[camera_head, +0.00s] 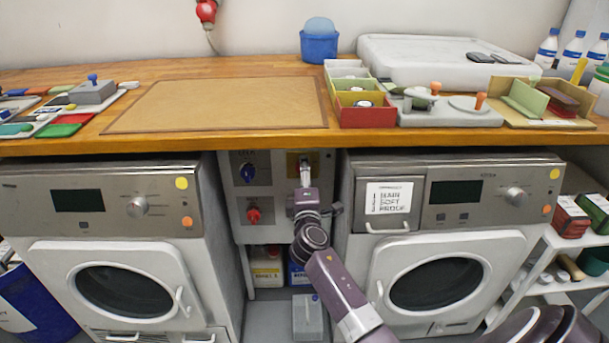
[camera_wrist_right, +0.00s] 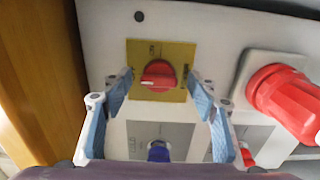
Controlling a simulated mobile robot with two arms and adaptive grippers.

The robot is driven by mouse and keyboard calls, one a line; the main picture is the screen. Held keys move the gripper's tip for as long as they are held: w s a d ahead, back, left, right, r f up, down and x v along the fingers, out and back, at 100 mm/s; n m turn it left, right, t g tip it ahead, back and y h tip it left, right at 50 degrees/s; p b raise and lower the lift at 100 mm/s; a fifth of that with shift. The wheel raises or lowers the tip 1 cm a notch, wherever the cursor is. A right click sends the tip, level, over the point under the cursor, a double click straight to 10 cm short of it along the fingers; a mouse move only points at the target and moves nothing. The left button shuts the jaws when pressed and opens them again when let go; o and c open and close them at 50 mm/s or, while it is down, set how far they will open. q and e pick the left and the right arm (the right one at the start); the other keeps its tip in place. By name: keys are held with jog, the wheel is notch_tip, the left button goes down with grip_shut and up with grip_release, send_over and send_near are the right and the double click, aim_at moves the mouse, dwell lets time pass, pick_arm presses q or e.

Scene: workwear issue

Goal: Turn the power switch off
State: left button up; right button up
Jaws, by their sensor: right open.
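The power switch is a red rotary knob (camera_wrist_right: 158,75) on a yellow plate (camera_wrist_right: 158,53), seen in the right wrist view. Its ridge appears to lie roughly across that picture. In the head view part of the yellow plate (camera_head: 293,163) shows on the grey panel under the counter; my right gripper hides the knob. My right gripper (camera_head: 305,172) is in front of the plate. In the wrist view its blue-padded fingers (camera_wrist_right: 158,90) are open, one on each side of the knob, with gaps and no visible contact. My left gripper is not in view.
A blue knob (camera_head: 247,172) and a red connector (camera_head: 253,213) share the panel. A large red plug (camera_wrist_right: 285,97) is close to one finger in the wrist view. Washers stand left (camera_head: 110,280) and right (camera_head: 460,265); the wooden counter (camera_head: 270,144) overhangs the panel.

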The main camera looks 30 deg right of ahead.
jog(key=v, duration=1.2)
jog(key=shift+s, duration=0.1)
